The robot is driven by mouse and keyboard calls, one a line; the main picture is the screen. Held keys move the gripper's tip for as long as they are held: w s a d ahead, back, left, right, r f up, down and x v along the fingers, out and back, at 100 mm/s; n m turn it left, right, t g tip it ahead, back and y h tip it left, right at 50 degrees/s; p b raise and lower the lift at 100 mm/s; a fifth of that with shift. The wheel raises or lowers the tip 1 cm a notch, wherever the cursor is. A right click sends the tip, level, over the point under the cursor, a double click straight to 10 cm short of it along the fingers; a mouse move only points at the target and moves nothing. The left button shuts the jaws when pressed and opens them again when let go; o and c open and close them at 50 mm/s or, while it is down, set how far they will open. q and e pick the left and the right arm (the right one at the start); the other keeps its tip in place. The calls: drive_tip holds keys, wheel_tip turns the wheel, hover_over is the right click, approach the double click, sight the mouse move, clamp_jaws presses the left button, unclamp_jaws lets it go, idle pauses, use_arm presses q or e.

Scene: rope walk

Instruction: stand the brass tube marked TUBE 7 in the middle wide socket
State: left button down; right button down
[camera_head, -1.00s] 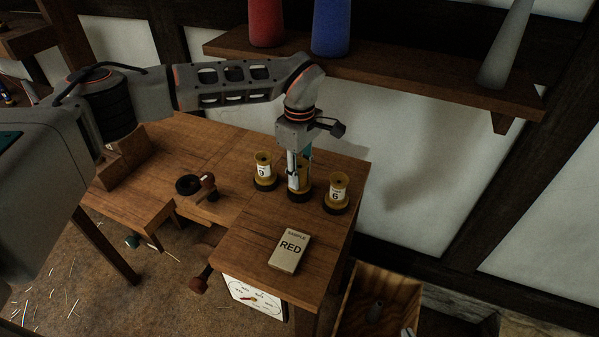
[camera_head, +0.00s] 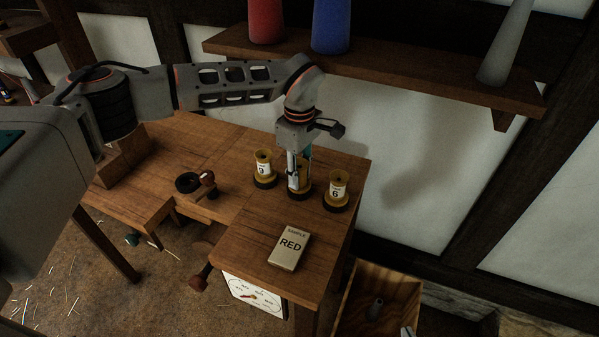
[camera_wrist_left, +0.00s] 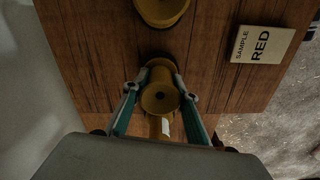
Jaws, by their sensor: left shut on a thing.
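My left gripper (camera_head: 299,172) points down and is shut on the middle brass tube (camera_wrist_left: 160,97), between the other two tubes on the bench. The held tube is upright, with its lower rim at or just above a dark round socket (camera_head: 299,195); I cannot tell whether it is fully seated. Its marking is hidden by the fingers. A brass tube marked 9 (camera_head: 263,162) stands upright to the left, and one marked 6 (camera_head: 338,187) stands upright to the right, each in a dark base.
A SAMPLE RED card (camera_head: 289,249) lies on the wooden bench (camera_head: 240,240) in front of the tubes. A black ring (camera_head: 187,183) lies to the left. A shelf (camera_head: 400,75) with red, blue and grey cones is above. An open wooden box (camera_head: 390,285) stands below right.

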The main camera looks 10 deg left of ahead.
use_arm(q)
drive_tip(key=shift+f, duration=0.2)
drive_tip(key=c, duration=1.9)
unclamp_jaws()
